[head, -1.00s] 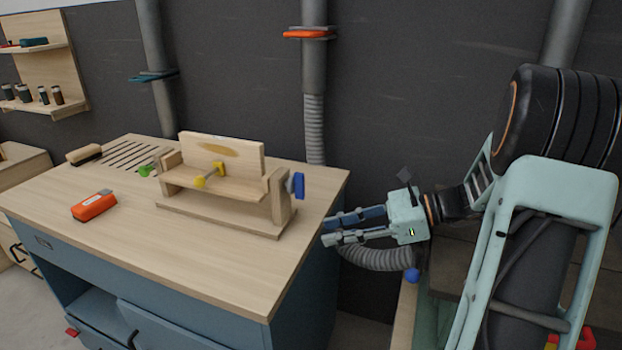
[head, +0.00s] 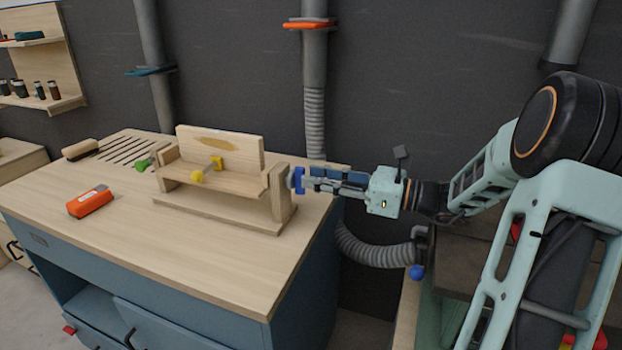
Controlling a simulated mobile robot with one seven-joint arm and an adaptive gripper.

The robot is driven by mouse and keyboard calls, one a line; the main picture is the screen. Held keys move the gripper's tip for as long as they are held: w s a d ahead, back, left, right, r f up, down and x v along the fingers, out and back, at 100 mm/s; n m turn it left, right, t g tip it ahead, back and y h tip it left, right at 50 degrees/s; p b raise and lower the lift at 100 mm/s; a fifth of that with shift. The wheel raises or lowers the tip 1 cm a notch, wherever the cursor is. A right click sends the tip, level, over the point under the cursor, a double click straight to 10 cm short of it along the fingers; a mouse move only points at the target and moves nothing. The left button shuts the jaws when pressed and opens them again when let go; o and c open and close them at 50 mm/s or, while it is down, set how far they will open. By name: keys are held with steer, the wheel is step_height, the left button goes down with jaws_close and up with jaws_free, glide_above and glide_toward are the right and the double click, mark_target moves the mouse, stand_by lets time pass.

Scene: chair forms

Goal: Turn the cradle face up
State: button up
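The wooden cradle (head: 228,181) is a board seat with an upright back panel, held between two end posts on a base plank on the workbench. The back panel carries a darker oval patch. A blue knob (head: 299,181) is on the right post. My gripper (head: 308,182) lies level at the right, its fingertips at the blue knob and partly covering it. Whether the fingers are closed on it is not clear.
The workbench top (head: 180,262) is clear in front of the cradle. An orange tool (head: 90,202) and a brush (head: 81,150) lie at the left, near slots in the top. A ribbed hose (head: 370,255) hangs below my gripper. A dark wall stands behind.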

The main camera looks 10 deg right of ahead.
steer(key=shift+x, duration=0.95)
steer(key=shift+c, duration=0.3)
jaws_close()
